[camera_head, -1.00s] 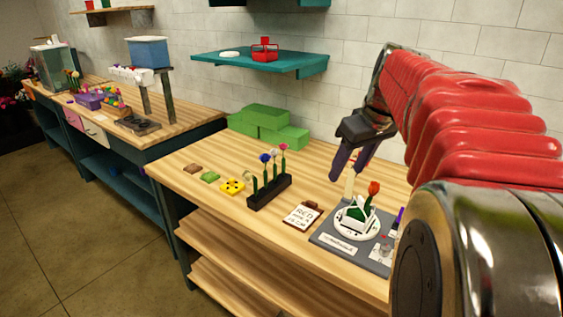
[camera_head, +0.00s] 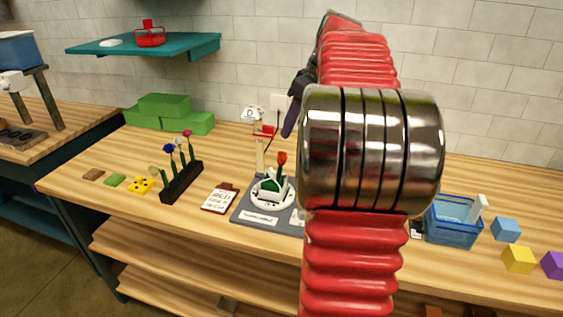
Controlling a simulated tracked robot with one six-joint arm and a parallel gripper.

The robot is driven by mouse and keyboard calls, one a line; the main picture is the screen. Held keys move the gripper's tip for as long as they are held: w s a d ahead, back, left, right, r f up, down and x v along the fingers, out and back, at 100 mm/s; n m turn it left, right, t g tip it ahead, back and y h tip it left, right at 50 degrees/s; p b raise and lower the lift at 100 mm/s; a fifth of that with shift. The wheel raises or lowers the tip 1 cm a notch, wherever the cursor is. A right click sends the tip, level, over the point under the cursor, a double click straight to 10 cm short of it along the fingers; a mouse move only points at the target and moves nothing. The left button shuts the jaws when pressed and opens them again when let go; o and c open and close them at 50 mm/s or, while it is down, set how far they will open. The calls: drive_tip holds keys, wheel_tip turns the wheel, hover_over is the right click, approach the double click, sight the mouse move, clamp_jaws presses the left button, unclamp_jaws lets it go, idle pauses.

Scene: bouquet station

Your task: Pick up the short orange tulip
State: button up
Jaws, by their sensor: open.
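An orange-red tulip (camera_head: 281,159) with a green stem and leaves stands upright in a white holder (camera_head: 272,191) on a grey board (camera_head: 246,213) near the middle of the table. It is the only orange flower I can make out. My gripper (camera_head: 290,122) is open, above and behind the tulip in the picture and apart from it. Only part of a dark finger shows; the rest is hidden behind my red arm. The right part of the board is also hidden by the arm.
A black rack (camera_head: 182,183) left of the board holds several flowers, blue and pink among them. A clipboard (camera_head: 220,198) lies between them. Green blocks (camera_head: 165,106) sit at the back left. A blue basket (camera_head: 453,222) and coloured cubes (camera_head: 506,229) are at the right.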

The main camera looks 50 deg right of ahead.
sight(284, 151)
drive_tip(key=x, duration=0.7)
drive_tip(key=shift+w+f, duration=0.15)
drive_tip(key=shift+f, duration=0.25)
drive_tip(key=shift+x, duration=2.55)
drive_tip(key=shift+a+f, duration=0.1)
drive_tip(key=shift+c, duration=0.3)
drive_tip(key=c, duration=0.7)
